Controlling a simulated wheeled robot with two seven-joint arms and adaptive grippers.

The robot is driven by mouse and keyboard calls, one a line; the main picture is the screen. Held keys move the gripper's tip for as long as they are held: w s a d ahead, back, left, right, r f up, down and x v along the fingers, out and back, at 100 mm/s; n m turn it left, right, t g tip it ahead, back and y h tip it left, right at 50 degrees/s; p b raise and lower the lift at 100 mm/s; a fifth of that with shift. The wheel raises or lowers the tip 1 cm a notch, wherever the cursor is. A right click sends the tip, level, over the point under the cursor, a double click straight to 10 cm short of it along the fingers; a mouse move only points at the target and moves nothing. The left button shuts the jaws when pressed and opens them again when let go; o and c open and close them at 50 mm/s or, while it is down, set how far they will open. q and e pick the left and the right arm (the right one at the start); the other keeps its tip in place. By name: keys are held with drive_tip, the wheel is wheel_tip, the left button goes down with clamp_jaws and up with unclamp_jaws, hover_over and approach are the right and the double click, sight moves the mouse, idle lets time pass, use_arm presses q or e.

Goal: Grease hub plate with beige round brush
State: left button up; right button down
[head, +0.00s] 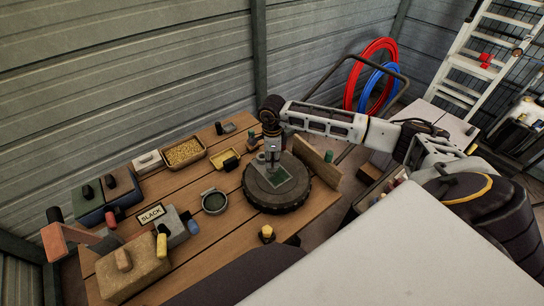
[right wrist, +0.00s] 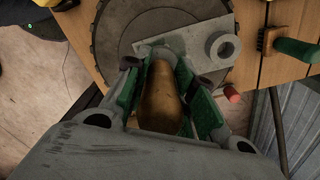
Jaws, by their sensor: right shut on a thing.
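The hub plate (head: 281,181) is a flat greenish-grey plate with a raised ring, lying on a dark round wheel (head: 277,205) on the wooden bench. It also shows in the right wrist view (right wrist: 198,60), with the pale ring on it. My right gripper (head: 271,152) is above the plate's far side. In the right wrist view its green-padded fingers (right wrist: 165,92) are shut on a tan rounded handle, the beige round brush (right wrist: 160,97), which points at the plate. The bristles are mostly hidden, so I cannot tell contact. My left gripper is not in view.
A dark round dish (head: 214,201) stands left of the wheel. A tray of yellowish bits (head: 184,152) and a yellow tray (head: 225,160) are behind. A slanted wooden board (head: 316,163) stands at right. A green-handled brush (right wrist: 296,51) lies near. Boxes and the SLACK sign (head: 151,214) crowd the left.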

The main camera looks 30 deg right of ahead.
drive_tip(key=s+a+p, duration=0.1)
drive_tip(key=a+p, duration=0.2)
drive_tip(key=a, duration=0.3)
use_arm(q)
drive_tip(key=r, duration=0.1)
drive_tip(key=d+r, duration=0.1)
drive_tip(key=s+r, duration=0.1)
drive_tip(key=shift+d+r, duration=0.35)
use_arm(e)
drive_tip(key=w+d, duration=0.3)
drive_tip(key=d, duration=0.1)
drive_tip(key=shift+w+r, duration=0.1)
drive_tip(key=shift+r, duration=0.2)
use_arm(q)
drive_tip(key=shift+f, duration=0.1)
